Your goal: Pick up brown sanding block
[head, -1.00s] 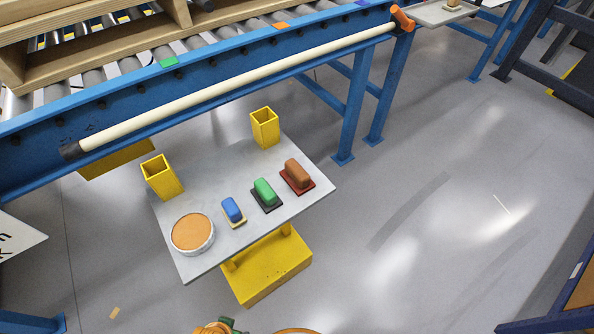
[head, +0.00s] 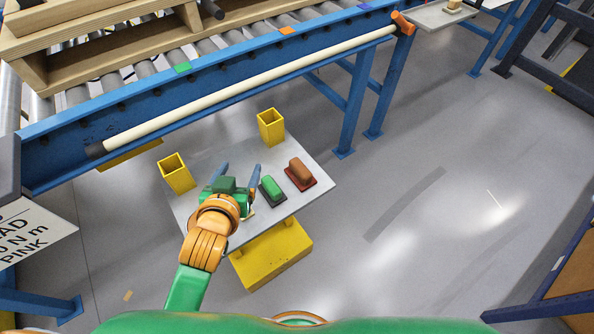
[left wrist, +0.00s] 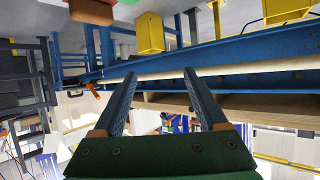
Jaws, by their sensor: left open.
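The brown sanding block (head: 299,170) sits on a dark red base at the right side of the small grey table (head: 310,196). It also shows upside down at the top left edge of the left wrist view (left wrist: 92,12), where part of it is cut off. My left gripper (head: 238,172) is open and empty, to the left of the brown block and apart from it. Its two blue fingers (left wrist: 159,88) spread wide in the left wrist view. The green block (head: 270,188) lies between the gripper and the brown block. My right gripper is not in view.
Two yellow square holders (head: 271,127) (head: 177,173) stand on the table's far side. My left arm and gripper hide the blue block and round orange-topped item. A blue roller conveyor (head: 230,92) with a pale rail runs behind.

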